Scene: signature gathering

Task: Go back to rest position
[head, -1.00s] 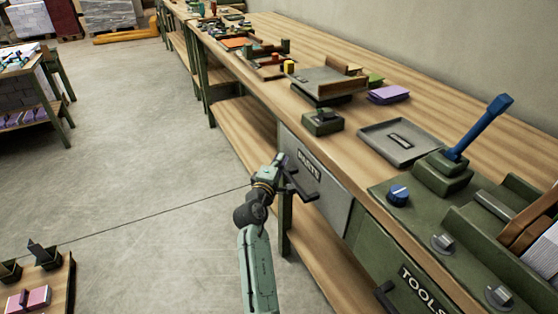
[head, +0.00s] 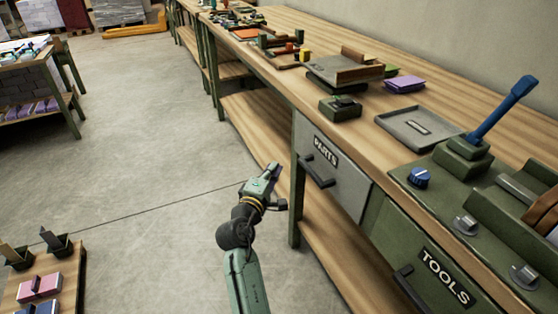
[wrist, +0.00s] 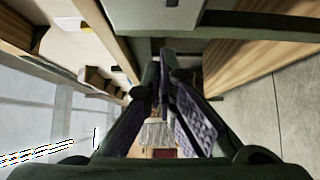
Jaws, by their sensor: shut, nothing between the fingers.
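My gripper (head: 275,176) is shut and empty. In the head view it is held up over the floor, just left of the wooden workbench (head: 346,125) and its grey PARTS drawer (head: 338,183). The drawer's dark handle (head: 318,172) is to the right of the gripper with a gap between them in the picture. In the wrist view the gripper's fingers (wrist: 165,65) come together near the middle, with nothing between them.
A green TOOLS drawer (head: 430,270) is at lower right. On the bench are a grey tray (head: 420,127), a blue lever (head: 502,110) and purple pads (head: 405,84). A low wooden table (head: 68,285) stands at lower left. The floor (head: 150,170) between is clear.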

